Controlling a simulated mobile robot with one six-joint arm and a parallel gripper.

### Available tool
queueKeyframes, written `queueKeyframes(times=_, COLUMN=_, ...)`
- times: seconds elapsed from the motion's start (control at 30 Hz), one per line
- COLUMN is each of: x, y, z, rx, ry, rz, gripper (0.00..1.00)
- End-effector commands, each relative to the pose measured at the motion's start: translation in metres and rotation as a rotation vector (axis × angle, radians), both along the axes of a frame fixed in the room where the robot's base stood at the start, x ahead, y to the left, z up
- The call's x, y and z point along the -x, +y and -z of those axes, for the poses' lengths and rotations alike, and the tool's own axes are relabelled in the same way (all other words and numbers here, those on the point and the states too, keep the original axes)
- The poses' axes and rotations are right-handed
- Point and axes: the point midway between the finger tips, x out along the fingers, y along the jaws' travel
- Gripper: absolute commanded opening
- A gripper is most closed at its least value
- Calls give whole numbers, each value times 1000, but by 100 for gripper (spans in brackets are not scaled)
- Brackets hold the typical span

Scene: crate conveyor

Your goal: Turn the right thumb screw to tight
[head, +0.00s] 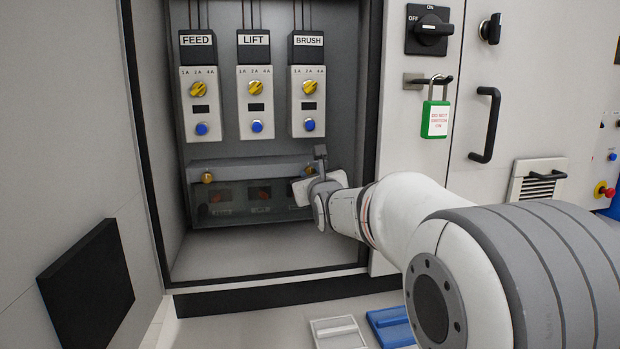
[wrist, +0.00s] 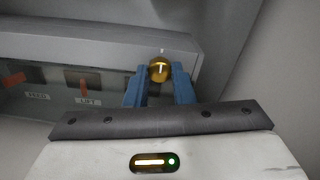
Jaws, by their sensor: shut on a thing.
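The right thumb screw (wrist: 158,69) is a round brass knob with a pale line on its face. It sits on the front of the grey cover at its right end. My gripper (wrist: 160,88) has its two blue fingers on either side of the screw, shut on it. In the head view my gripper (head: 310,183) reaches into the cabinet and hides most of the screw. The left thumb screw (head: 207,177) is a brass knob at the left end of the cover (head: 240,170). A clear window below the cover shows red-marked parts labelled FEED and LIFT.
Above the cover stand modules FEED (head: 200,115), LIFT (head: 257,115) and BRUSH (head: 308,115) with yellow dials and blue buttons. The cabinet's right wall is close to my gripper. A green padlock tag (head: 437,119) hangs outside. A white tray (head: 338,332) and blue tray (head: 391,326) lie below.

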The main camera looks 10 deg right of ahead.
Motion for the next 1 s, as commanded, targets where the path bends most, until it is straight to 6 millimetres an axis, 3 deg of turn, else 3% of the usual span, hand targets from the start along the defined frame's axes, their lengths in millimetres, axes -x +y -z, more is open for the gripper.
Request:
queueKeyframes(times=0.47, x=0, y=0, z=1, rx=-17, ry=2, rz=0, gripper=0)
queueKeyframes(times=0.5, x=0, y=0, z=1, rx=-17, ry=2, rz=-1, gripper=23)
queueKeyframes(times=0.77, x=0, y=0, z=1, rx=-16, ry=1, rz=-1, gripper=44)
queueKeyframes(times=1.0, x=1, y=0, z=0, rx=-16, ry=0, rz=-1, gripper=44)
